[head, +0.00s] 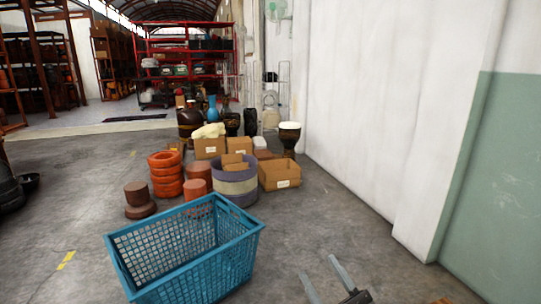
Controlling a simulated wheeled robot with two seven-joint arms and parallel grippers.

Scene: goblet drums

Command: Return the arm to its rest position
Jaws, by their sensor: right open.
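My right gripper (317,266) is at the bottom edge of the head view, right of the blue crate. Its two fingers are apart and nothing shows between them. A goblet drum (289,138) with a white top and dark body stands upright by the white wall, well beyond my gripper. Darker drum-like shapes (250,122) stand behind the boxes, too small to tell clearly. The blue plastic crate (245,255) stands on the floor in front, and no drum shows in it. My left gripper is not in view.
Cardboard boxes (279,174), a purple-grey round bin (236,187), stacked orange rings (165,174) and brown cylinders (136,194) stand beyond the crate. A white wall (365,100) bounds the right side. Grey floor (335,225) is clear between crate and wall.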

